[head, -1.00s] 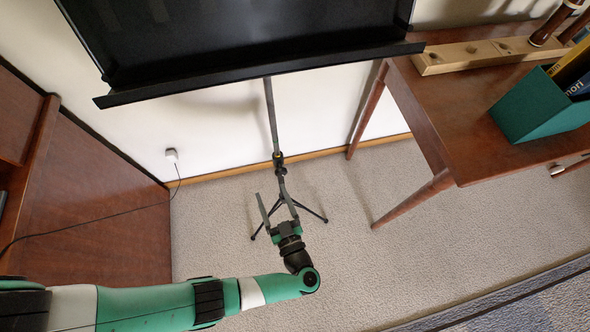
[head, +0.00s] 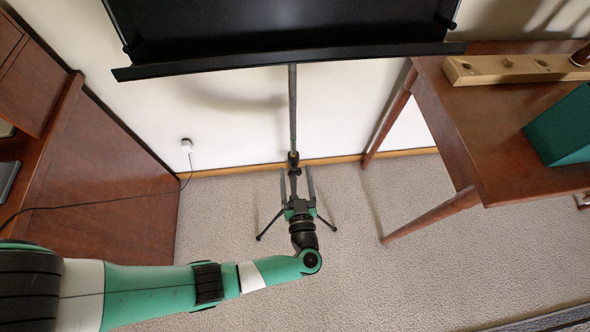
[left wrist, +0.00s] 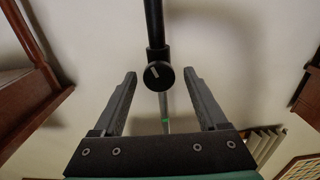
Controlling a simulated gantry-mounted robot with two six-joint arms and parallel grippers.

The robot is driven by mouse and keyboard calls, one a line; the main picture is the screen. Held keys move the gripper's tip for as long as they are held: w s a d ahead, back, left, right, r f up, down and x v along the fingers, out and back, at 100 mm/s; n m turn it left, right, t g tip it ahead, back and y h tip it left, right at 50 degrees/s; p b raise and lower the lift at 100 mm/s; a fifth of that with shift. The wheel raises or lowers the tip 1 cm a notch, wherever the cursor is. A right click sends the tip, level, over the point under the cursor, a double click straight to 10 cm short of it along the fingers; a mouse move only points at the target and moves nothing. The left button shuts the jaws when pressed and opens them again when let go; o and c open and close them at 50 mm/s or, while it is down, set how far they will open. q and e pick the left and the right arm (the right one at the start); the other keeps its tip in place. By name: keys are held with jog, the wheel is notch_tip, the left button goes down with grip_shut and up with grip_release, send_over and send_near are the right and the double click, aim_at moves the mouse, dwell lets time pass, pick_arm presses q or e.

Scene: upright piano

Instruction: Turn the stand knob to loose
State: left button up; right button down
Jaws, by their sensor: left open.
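The black music stand has a wide dark desk (head: 290,62) on a thin upright pole (head: 292,105) with tripod legs on the carpet. The stand knob (left wrist: 159,76) shows in the left wrist view as a round black knob with a pale line mark, at the pole's collar. My left gripper (head: 296,170) is open below the collar in the head view. In the left wrist view the left gripper (left wrist: 162,80) has its fingers on either side of the knob, with a gap on each side. I cannot tell how deep the knob lies between them. My right gripper is not in view.
A wooden table (head: 500,130) stands to the right, with a wooden block (head: 510,68) and a green box (head: 565,128) on it. A brown wooden cabinet (head: 110,190) stands at the left. A cable runs to a wall socket (head: 187,145). Carpet around the stand is clear.

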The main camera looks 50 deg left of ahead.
pick_arm(q)
jog(key=shift+w+a, duration=0.4)
jog(key=shift+a, duration=0.15)
grip_shut()
jog(key=shift+n, duration=0.7)
grip_release()
jog(key=shift+s+d, duration=0.1)
